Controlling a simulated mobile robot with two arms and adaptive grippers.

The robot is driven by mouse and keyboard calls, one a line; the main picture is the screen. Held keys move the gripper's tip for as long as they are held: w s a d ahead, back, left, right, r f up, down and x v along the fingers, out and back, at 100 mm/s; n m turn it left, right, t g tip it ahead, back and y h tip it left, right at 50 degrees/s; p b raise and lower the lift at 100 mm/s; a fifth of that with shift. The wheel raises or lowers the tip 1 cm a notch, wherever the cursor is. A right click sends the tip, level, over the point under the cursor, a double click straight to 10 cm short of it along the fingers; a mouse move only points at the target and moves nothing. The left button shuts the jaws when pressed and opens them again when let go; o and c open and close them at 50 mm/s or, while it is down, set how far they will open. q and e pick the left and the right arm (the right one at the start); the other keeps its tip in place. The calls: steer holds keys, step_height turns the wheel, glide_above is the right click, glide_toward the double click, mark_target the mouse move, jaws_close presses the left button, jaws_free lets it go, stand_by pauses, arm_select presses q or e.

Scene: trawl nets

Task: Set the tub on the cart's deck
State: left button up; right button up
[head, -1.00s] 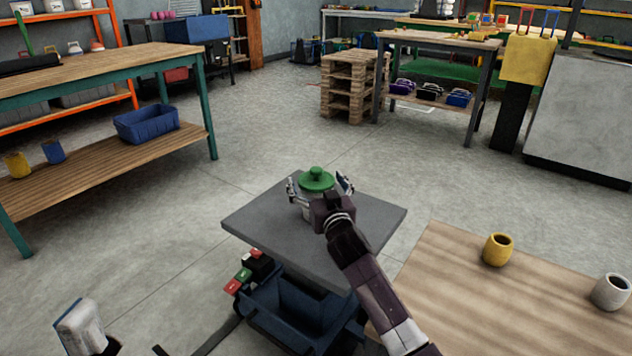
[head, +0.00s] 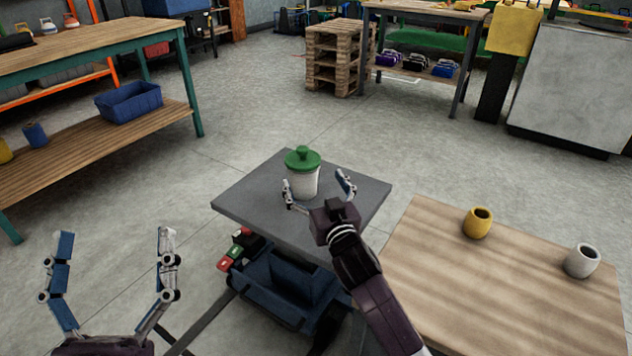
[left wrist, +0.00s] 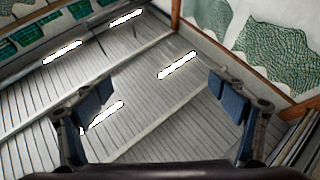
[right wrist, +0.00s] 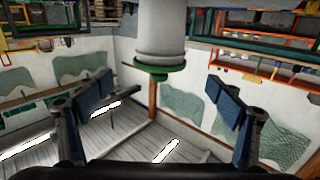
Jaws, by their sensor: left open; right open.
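The tub (head: 302,182) is white with a green lid and knob. It stands upright on the grey deck of the cart (head: 258,195). My right gripper (head: 320,187) is open on the near side of the tub, its fingers spread and nothing held. In the right wrist view the tub (right wrist: 160,30) shows at the top, beyond the open fingertips and apart from them. My left gripper (head: 112,240) is open and empty at the lower left, over the floor.
A wooden table (head: 500,285) with a yellow cup (head: 478,223) and a white cup (head: 582,261) is right of the cart. A blue bin (head: 285,290) sits below the deck. A workbench (head: 80,60) stands at the left. Floor beyond the cart is clear.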

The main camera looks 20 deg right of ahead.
arm_select(q)
steer(key=shift+w+f+g, duration=0.5)
steer(key=shift+w+f, duration=0.05)
steer(key=shift+f, duration=0.3)
arm_select(e)
steer(key=s+a+r+n+t+y, duration=0.1)
steer(key=s+a+r+t+y, duration=0.1)
steer(key=s+a+r, duration=0.3)
steer(key=s+a+r+n+t+y, duration=0.2)
steer(key=s+r, duration=0.9)
steer(key=s, duration=0.8)
steer(key=a+t+y, duration=0.1)
steer(key=a+y, duration=0.1)
steer(key=a, duration=0.1)
steer(key=shift+y, duration=0.4)
